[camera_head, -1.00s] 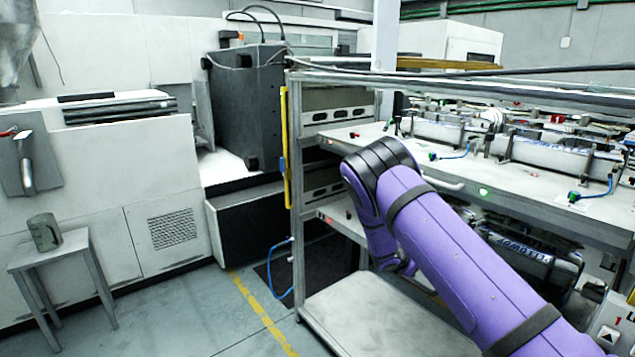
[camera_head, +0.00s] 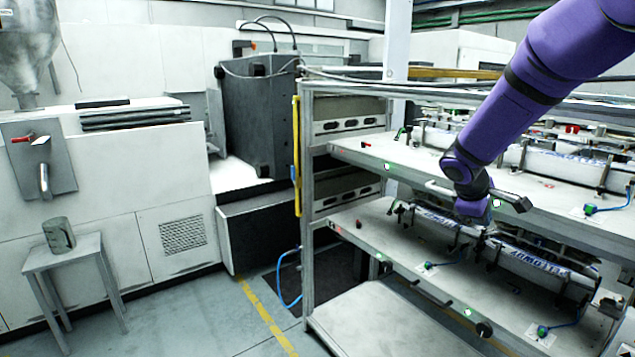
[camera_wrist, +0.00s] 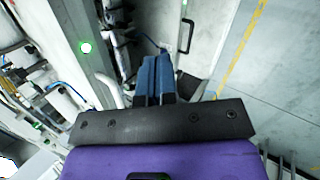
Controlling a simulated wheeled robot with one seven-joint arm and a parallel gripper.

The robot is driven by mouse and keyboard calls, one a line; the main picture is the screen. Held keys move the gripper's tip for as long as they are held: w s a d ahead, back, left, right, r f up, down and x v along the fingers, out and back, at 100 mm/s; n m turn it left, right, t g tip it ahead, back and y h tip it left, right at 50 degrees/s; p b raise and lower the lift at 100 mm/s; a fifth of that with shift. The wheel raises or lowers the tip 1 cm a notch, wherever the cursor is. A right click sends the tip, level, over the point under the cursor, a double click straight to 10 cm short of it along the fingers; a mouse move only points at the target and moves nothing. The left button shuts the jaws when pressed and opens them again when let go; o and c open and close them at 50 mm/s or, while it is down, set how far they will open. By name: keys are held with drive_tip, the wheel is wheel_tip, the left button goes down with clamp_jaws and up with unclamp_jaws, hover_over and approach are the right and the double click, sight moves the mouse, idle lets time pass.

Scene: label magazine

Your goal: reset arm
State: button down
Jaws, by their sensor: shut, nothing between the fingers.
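My gripper (camera_wrist: 156,80) shows in the wrist view, past its dark mounting bar. Its two blue fingers lie side by side, shut, with nothing held between them. In the head view my purple arm comes down from the upper right, and its dark wrist end hangs in front of the rack (camera_head: 307,215), by the outer edge of its shelves. The fingers are hard to make out in that view. I cannot tell whether the wrist end touches anything.
The upper shelf (camera_head: 372,151) and lower shelf (camera_head: 370,224) carry label magazines, such as one on the lower shelf (camera_head: 540,265), with blue hoses. A stool (camera_head: 70,256) bearing a grey-green cup (camera_head: 58,235) stands left. The floor (camera_head: 195,310) between stool and rack is clear.

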drive_tip(key=s+a+r+m+y, duration=0.1)
drive_tip(key=s+r+m+y, duration=0.15)
drive_tip(key=s+r, duration=0.4)
drive_tip(key=s+a+r+m+y, duration=0.1)
drive_tip(key=s+r+m, duration=0.25)
drive_tip(key=s, duration=0.65)
drive_tip(key=s+a+r+m+t+y, duration=0.1)
drive_tip(key=s+a, duration=0.1)
drive_tip(key=s, duration=0.6)
drive_tip(key=s+a+r+m+t+y, duration=0.1)
drive_tip(key=s+a+m, duration=0.1)
drive_tip(key=s, duration=0.7)
drive_tip(key=shift+s+a+r+y, duration=0.2)
drive_tip(key=shift+a+r+y, duration=0.15)
drive_tip(key=shift+a, duration=0.35)
drive_tip(key=shift+w, duration=0.1)
